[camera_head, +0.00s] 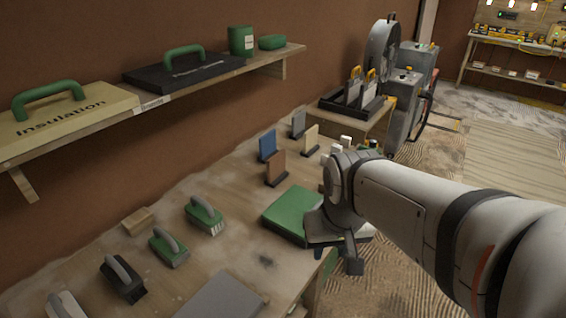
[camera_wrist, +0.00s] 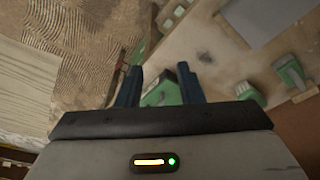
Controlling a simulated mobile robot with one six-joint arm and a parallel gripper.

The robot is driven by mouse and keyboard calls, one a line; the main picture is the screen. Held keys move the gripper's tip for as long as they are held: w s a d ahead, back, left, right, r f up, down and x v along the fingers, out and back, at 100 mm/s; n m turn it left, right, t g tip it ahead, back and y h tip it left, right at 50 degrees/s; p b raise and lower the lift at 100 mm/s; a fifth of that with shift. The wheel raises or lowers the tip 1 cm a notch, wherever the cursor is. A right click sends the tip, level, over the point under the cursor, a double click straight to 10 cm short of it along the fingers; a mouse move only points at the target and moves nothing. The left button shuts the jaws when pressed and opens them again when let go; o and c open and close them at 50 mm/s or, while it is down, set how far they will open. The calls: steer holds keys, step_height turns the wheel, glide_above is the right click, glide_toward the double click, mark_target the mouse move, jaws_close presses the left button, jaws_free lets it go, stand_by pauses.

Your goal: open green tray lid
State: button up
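The green tray (camera_head: 290,212) lies flat on the workbench near its right edge, with its flat green lid down. My gripper (camera_head: 335,254) is at the tray's right front side, by the bench edge, and hides its near right corner. In the wrist view my gripper's two dark blue fingers (camera_wrist: 158,82) stand apart with a gap between them. Part of the green tray (camera_wrist: 160,95) shows between and beyond the fingers; its lower part is hidden by the gripper body. I cannot tell whether a finger touches the lid.
Several handled brushes (camera_head: 205,216) stand on the workbench (camera_head: 262,262) at the left, with a grey plate (camera_head: 220,300) in front. Coloured sample blocks (camera_head: 276,168) stand behind the tray. A wall shelf (camera_head: 155,98) runs above. The floor right of the bench is open.

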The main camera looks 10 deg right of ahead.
steer(key=w+d+r+m+g+p, duration=0.15)
steer(key=w+m, duration=0.25)
steer(key=w, duration=1)
steer(key=m+g+h+p, duration=0.1)
steer(key=m+g+p, duration=0.2)
steer(key=m, duration=0.2)
glide_toward(315, 207)
steer(key=shift+n+t, duration=0.25)
steer(key=shift+n, duration=0.05)
steer(key=f, duration=0.2)
steer(key=s+f, duration=0.1)
steer(key=f, duration=0.2)
steer(key=f+p, duration=0.1)
steer(key=f, duration=0.2)
steer(key=shift+s+d, duration=0.25)
steer(key=shift+d, duration=0.1)
steer(key=shift+c, duration=0.3)
jaws_close()
steer(key=shift+r, duration=0.1)
